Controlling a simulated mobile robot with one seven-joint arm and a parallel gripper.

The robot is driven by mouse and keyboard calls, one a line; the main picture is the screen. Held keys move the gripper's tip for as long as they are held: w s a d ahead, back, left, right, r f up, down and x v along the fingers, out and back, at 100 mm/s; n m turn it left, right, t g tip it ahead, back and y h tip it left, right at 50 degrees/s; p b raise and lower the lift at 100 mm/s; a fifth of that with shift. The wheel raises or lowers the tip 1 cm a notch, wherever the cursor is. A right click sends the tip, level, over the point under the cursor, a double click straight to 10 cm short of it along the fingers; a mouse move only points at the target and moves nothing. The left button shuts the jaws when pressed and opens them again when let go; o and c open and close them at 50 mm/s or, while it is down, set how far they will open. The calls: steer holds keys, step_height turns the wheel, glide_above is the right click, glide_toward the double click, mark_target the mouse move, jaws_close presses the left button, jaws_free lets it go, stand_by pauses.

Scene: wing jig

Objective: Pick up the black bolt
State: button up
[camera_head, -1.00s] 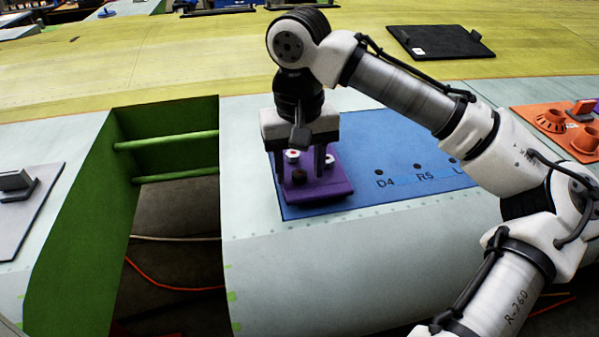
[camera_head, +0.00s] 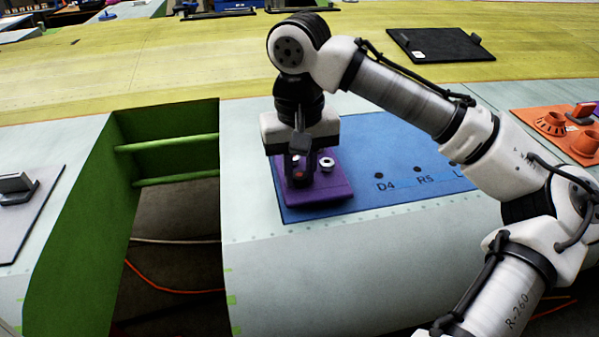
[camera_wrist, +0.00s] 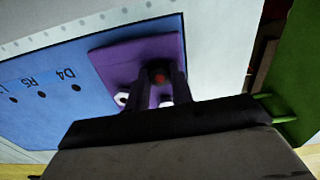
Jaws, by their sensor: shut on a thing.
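The black bolt (camera_wrist: 159,78) shows in the wrist view as a dark round head with a reddish centre, between my fingertips. In the head view the bolt (camera_head: 299,175) is a dark shape low between the fingers, mostly hidden. My gripper (camera_head: 299,168) points down over the purple tray and is shut on the bolt; its fingers also show in the wrist view (camera_wrist: 161,82). The bolt is at the purple tray (camera_head: 335,190); I cannot tell whether it is clear of the tray's surface.
A silver-white fastener (camera_head: 326,164) stands on the tray beside my gripper; another pale one (camera_wrist: 121,98) shows in the wrist view. The tray rests on a blue mat (camera_head: 375,150) with labelled holes. Left of it is a green-walled opening (camera_head: 170,250). Orange parts (camera_head: 555,122) lie far right.

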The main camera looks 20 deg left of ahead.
mark_target(301, 174)
step_height(301, 174, up, 20)
steer(key=p, duration=0.1)
steer(key=shift+f, duration=0.15)
steer(key=shift+d+f, duration=0.1)
stand_by(0.5)
